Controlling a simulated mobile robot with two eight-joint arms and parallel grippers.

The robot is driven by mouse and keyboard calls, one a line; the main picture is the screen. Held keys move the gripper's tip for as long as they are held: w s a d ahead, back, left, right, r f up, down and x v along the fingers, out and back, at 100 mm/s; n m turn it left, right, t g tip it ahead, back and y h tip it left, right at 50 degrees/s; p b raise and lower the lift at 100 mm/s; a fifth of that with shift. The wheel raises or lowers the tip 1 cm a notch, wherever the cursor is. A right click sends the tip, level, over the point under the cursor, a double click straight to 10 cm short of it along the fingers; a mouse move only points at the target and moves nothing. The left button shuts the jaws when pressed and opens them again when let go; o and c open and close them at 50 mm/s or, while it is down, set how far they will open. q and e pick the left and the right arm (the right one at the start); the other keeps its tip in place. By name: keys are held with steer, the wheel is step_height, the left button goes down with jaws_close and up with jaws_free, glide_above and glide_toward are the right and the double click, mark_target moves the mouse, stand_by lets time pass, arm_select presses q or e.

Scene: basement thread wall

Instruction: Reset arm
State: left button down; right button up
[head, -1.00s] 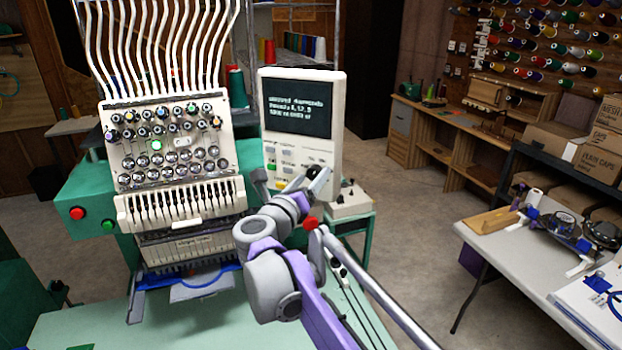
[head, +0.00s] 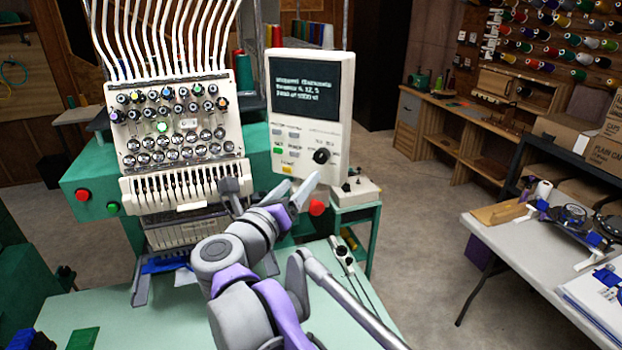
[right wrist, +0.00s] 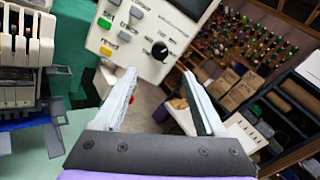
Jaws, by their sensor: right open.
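My right gripper (head: 298,196) is open and empty in front of the lower part of the white control panel (head: 341,120). In the right wrist view, my right gripper (right wrist: 160,72) has its two fingers spread, with nothing between them, below the panel's black knob (right wrist: 160,50). The panel carries a dark screen with text, several buttons, a lit green button (head: 278,150) and a yellow button (head: 288,168). A red button (head: 317,208) sits just below the panel, close to the fingers. My left gripper is not in view.
The multi-needle embroidery machine (head: 180,150) stands left of the panel, with white thread tubes above. My right arm spans the pale green table (head: 110,318). A white table (head: 500,245) with hoops and tools stands at right. Open floor (head: 420,235) lies between them.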

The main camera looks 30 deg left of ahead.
steer(key=w+d+f+n+g+y, duration=0.1)
steer(key=w+d+f+n+y, duration=0.15)
steer(key=d+n, duration=0.55)
steer(key=w+d+f+n+g+y, duration=0.15)
steer(key=d+n+y, duration=0.25)
steer(key=d+n, duration=0.45)
steer(key=s+d+f+n+g+h, duration=0.3)
steer(key=s+d+f, duration=0.4)
steer(key=d+f, duration=0.3)
steer(key=s+d+f+n+g+h, duration=0.3)
steer(key=s+d+f+n, duration=0.2)
steer(key=d+f, duration=0.5)
steer(key=s+d+f+n+g+h, duration=0.3)
steer(key=s+d+f, duration=0.6)
steer(key=d, duration=0.3)
steer(key=shift+d+f+n+g, duration=0.2)
steer(key=shift+f+n+g, duration=0.25)
steer(key=shift+n, duration=0.3)
steer(key=shift+r, duration=0.1)
